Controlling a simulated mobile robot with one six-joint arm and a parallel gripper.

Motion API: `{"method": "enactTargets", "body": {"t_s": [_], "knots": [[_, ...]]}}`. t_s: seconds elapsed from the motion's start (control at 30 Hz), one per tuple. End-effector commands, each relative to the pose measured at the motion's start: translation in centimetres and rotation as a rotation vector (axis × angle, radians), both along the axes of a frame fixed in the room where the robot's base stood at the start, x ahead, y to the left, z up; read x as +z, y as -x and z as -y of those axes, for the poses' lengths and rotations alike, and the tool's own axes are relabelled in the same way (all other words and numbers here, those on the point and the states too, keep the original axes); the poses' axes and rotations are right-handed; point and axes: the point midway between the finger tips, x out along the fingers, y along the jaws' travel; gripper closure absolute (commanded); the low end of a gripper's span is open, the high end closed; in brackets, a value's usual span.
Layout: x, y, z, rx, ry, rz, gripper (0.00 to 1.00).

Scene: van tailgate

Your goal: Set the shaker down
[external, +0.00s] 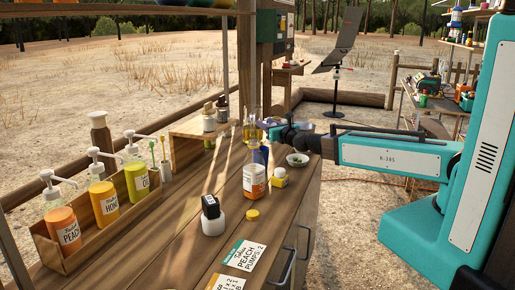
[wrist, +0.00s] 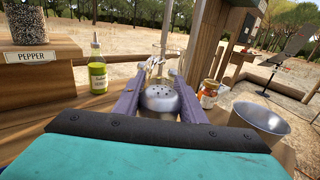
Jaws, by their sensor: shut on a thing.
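My gripper (wrist: 160,90) is shut on a metal shaker (wrist: 160,100) with a domed, perforated top, which sits between the two purple-grey fingers in the wrist view. In the external view my gripper (external: 270,131) reaches in from the right over the far part of the wooden counter (external: 185,225). The shaker is not clearly distinguishable there. Its base is hidden in the wrist view, so I cannot tell whether it touches the counter.
A clear glass bottle (wrist: 166,42) stands beyond the shaker. A green bottle (wrist: 97,70) is left, an orange-labelled jar (wrist: 210,93) and metal cup (wrist: 262,118) right. A bottle (external: 253,181), yellow lid (external: 252,215) and pump-bottle crate (external: 88,233) occupy the counter.

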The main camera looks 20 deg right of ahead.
Motion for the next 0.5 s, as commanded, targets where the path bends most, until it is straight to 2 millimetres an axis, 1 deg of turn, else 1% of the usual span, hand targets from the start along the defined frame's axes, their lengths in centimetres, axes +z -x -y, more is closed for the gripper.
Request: {"method": "enactTargets", "body": {"t_s": [0.03, 0.1, 0.2, 0.5], "knots": [[-0.8, 0.0, 0.0, -0.001, 0.000, -0.001, 0.87], [-1.5, 0.0, 0.0, 0.000, 0.000, -0.001, 0.87], [-2.2, 0.0, 0.0, 0.000, 0.000, -0.001, 0.87], [-2.4, 0.0, 0.0, 0.000, 0.000, 0.000, 0.87]]}}
